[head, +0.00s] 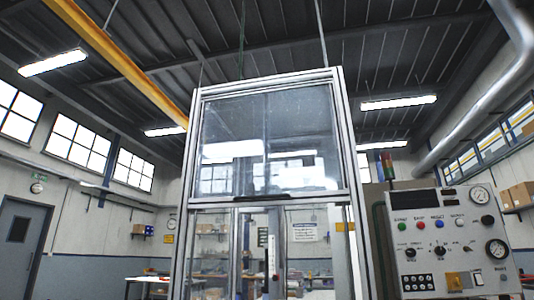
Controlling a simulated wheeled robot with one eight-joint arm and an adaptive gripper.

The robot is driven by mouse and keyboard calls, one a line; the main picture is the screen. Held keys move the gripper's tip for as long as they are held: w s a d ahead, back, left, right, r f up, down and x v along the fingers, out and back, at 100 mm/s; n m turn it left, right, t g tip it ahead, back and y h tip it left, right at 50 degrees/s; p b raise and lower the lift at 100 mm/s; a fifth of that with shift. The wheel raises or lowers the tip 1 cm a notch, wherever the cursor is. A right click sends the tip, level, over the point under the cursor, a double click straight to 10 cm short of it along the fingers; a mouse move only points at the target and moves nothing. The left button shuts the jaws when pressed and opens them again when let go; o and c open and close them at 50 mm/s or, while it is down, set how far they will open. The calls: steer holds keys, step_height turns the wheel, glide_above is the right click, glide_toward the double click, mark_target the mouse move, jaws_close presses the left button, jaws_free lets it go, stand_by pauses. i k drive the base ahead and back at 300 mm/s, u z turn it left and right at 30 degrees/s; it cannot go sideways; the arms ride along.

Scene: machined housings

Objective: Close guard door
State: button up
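The guard door (268,140) is a clear framed panel in the upper half of a tall aluminium frame (352,180). A dark handle strip (262,197) runs along the panel's bottom edge, at about mid-height of the visible frame. Below the strip the frame shows the room behind; I cannot tell whether bare opening or clear panes lie there. The bottom of the frame is cut off by the picture edge. My gripper is not in view.
A control panel (424,262) with buttons, knobs and gauges stands right of the frame, with a stack light (388,166) behind it. A grey room door (20,245) is at far left. Workbenches (148,280) and shelves stand farther back.

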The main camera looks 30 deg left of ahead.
mark_target(196, 201)
steer(key=u, duration=1.45)
